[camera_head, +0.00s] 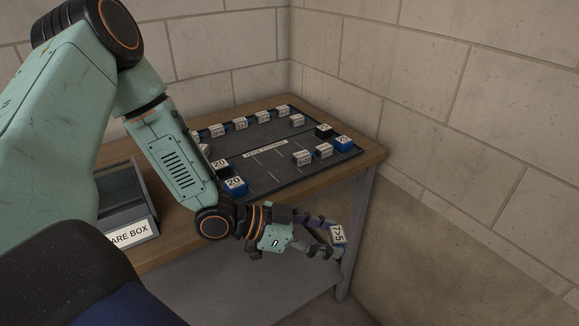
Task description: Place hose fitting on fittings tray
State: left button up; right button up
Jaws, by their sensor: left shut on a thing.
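My left gripper (326,240) is shut on a small block-shaped hose fitting (338,234) with a white label that reads like "7>5". It shows out past the table's front right edge. The dark fittings tray (283,180) lies on the wooden table, behind and above the gripper in the picture. Small labelled fittings stand along its edges, some white and some blue, such as a blue one (235,187) at the near left and another blue one (343,143) at the right corner. My right gripper is not in view.
A grey box (121,193) with a label ending in "ARE BOX" stands on the table (367,158) left of the tray, partly hidden by my left arm. The tray's near middle, with thin marked lines, is bare. Block walls close off the back and right.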

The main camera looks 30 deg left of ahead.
pick_arm(q)
jog(key=w+a+r+n+t+y+p, duration=0.2)
jog(key=w+a+n+y, duration=0.15)
jog(key=w, duration=0.35)
jog(key=w+a+r+n+t+y+p, duration=0.1)
jog(key=w+a+n+t+y, duration=0.2)
jog(key=w, duration=0.4)
notch_tip(320, 180, up, 9)
jog(key=n+g+y+p, duration=0.2)
jog(key=n+g+y, duration=0.5)
jog(key=n+y, duration=0.9)
send_over(294, 178)
jog(key=shift+f, duration=0.2)
jog(key=shift+s, duration=0.1)
notch_tip(294, 178, down, 6)
jog(key=shift+r+b, duration=0.25)
jog(key=shift+b, duration=0.1)
notch_tip(294, 178, down, 3)
jog(key=shift+f, duration=0.55)
